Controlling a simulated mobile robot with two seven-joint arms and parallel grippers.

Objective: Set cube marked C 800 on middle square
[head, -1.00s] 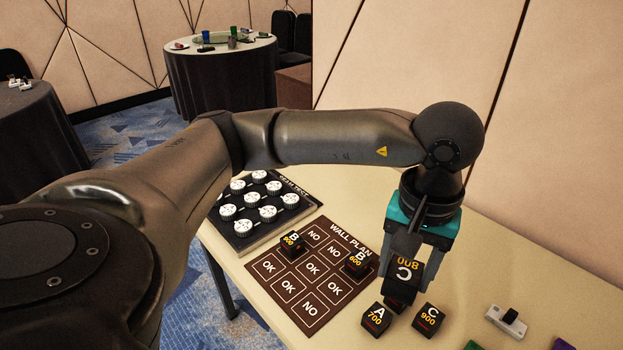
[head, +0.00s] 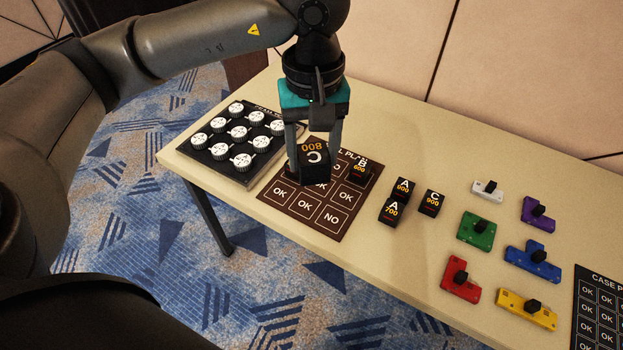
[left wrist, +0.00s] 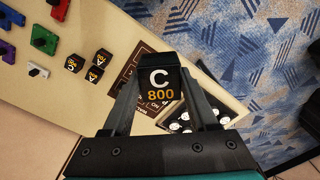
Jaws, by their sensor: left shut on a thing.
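The black cube marked C 800 (head: 313,162) is held between the fingers of my left gripper (head: 313,150), above the upper left part of the brown wall plan board (head: 335,222). The cube also shows in the left wrist view (left wrist: 160,84), its C 800 face toward the camera. The gripper is shut on it. The cube hides some squares, and the middle square is partly covered. A cube marked B 600 (head: 360,173) sits on the board's right side. The other B cube, seen earlier on the board, is hidden. My right gripper is not in view.
Cubes A 700 (head: 391,211), another A (head: 402,188) and C 900 (head: 431,202) stand right of the board. A black board with white round pieces (head: 240,160) lies to its left. Several coloured blocks with black knobs, such as a green one (head: 474,236), lie farther right.

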